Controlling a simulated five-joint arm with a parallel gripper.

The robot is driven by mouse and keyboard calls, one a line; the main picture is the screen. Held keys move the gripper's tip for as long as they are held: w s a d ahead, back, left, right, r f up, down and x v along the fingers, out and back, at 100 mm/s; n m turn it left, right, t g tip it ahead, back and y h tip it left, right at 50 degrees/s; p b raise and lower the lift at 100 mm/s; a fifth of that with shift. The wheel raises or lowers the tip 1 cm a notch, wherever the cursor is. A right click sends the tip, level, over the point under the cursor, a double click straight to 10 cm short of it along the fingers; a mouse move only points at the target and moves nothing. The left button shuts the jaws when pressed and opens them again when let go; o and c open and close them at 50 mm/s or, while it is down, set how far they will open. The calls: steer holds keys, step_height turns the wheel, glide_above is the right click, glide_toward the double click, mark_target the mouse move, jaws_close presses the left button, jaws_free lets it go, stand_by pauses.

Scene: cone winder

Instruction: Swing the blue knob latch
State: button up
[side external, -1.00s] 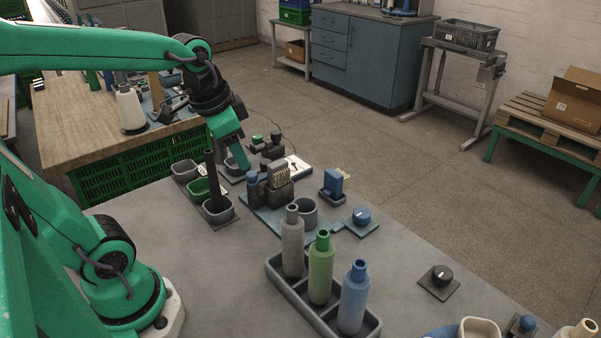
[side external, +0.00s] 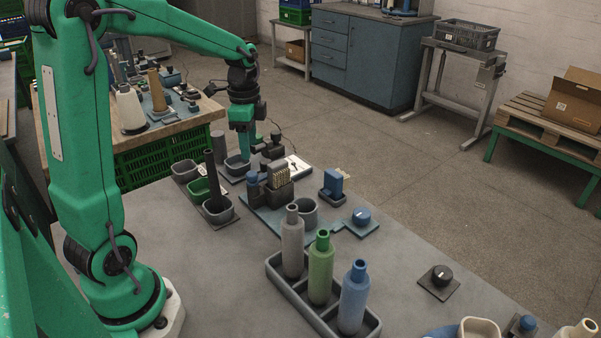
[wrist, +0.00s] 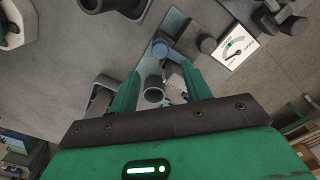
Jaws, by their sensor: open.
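My gripper (side external: 244,154) points down over the far left part of the grey worktop, close to the grey trays. In the wrist view its two green fingers (wrist: 160,82) are apart with nothing held between them. A blue knob (wrist: 160,48) on a grey-blue plate shows just beyond the fingertips there, apart from them. In the side view a small blue-topped post (side external: 253,178) stands just below and right of my gripper. A round blue knob with a white mark (side external: 361,216) sits farther right on a blue plate. I cannot tell which of these the wrist view shows.
A white dial card (side external: 298,165) lies right of my gripper. A dark block with pale pins (side external: 280,185) and a grey cup (side external: 305,212) crowd the plate. Grey, green and blue bottles (side external: 320,275) stand in a rack in front. The worktop's front left is clear.

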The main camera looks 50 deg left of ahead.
mark_target(252, 173)
steer(key=shift+f, duration=3.9)
steer(key=c, duration=1)
